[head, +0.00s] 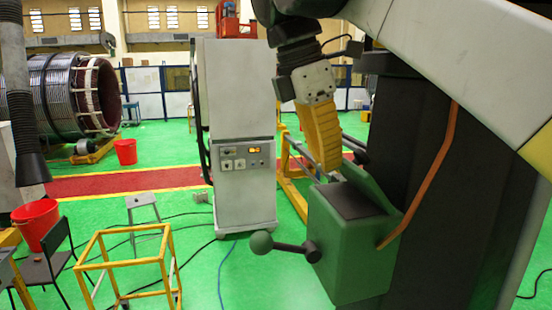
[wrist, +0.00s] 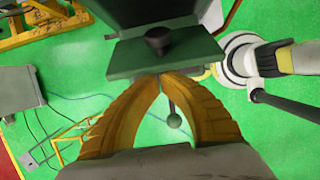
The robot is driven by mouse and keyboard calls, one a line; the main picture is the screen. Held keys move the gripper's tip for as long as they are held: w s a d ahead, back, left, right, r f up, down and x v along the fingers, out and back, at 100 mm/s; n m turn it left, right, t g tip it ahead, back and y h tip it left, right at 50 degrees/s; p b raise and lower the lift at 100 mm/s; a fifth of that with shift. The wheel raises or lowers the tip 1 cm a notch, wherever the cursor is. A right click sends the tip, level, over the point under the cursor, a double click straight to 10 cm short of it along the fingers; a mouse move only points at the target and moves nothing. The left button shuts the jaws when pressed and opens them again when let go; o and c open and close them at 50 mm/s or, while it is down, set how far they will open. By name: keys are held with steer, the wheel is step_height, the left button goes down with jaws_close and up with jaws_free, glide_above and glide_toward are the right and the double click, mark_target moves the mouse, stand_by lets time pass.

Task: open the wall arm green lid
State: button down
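The green box (head: 345,255) stands at the lower right in the head view. Its green lid (head: 372,183) looks tilted up at the right of a dark top face. In the wrist view the lid (wrist: 190,58) is a green plate with a black knob (wrist: 158,42). My gripper (head: 331,168) hangs just above the box, beside the lid. In the wrist view my gripper's yellow fingers (wrist: 160,78) converge at the plate's near edge, with nothing visible held. The fingertips are partly hidden, and I cannot tell whether they touch the lid.
A grey cabinet (head: 240,130) stands behind. A yellow frame (head: 125,262) and a red bucket (head: 36,222) are at left. Green floor lies between.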

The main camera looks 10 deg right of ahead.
steer(key=shift+d+r, duration=0.3)
steer(key=shift+p, duration=0.3)
